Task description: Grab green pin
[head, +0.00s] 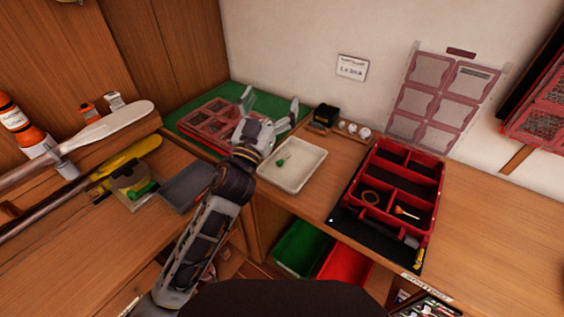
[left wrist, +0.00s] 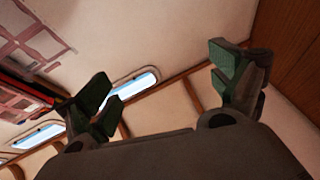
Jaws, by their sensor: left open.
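A small green pin (head: 280,162) lies in the white tray (head: 312,150) on the bench in the head view. My left gripper (head: 270,100) is open and empty, its fingers pointing up and away, above the bench between the green mat and the tray. It is to the left of and beyond the pin, not touching it. In the left wrist view the two fingers (left wrist: 165,85) are spread wide, with only wall and windows beyond them; the pin is not in that view. My right gripper is not in view.
A red compartment box (head: 437,205) with a ring and small items stands right of the tray. A grey tray (head: 187,186) is left of my forearm. A red divided case (head: 208,122) lies on the green mat (head: 262,98). Green and red bins (head: 300,247) sit below the bench edge.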

